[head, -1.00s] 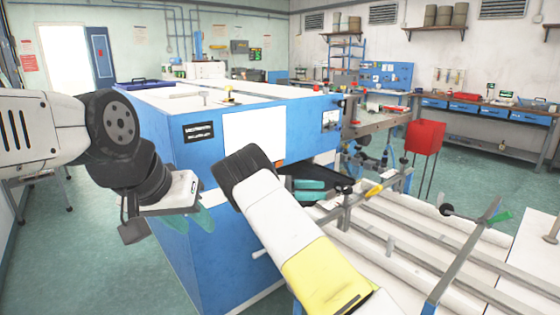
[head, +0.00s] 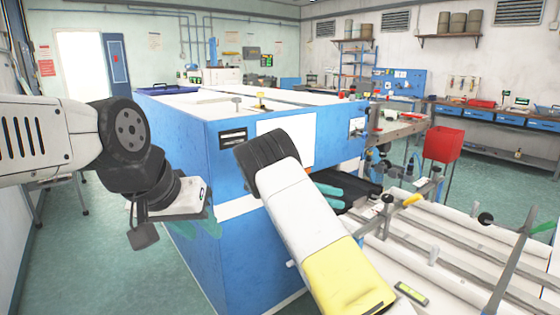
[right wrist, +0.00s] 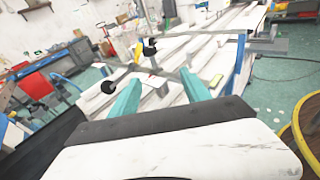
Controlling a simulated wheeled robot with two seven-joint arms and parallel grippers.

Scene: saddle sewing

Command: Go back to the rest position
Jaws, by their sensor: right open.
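My left gripper (head: 209,222) has teal fingers and hangs in front of the blue machine's left side in the head view. Its wrist partly hides the fingers, so their opening cannot be judged. My right arm rises from the bottom of the head view across the machine's front. My right gripper (head: 328,190) shows its teal fingers partly behind the arm. In the right wrist view the two teal fingers of my right gripper (right wrist: 162,95) are apart, with nothing between them. I see no object held by either gripper.
A large blue machine (head: 225,262) with white panels stands close in front. White rollers and metal rails (head: 455,222) spread at the right. A red box (head: 443,145) stands beyond them. Workbenches line the back. Teal floor (head: 95,270) is open at the left.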

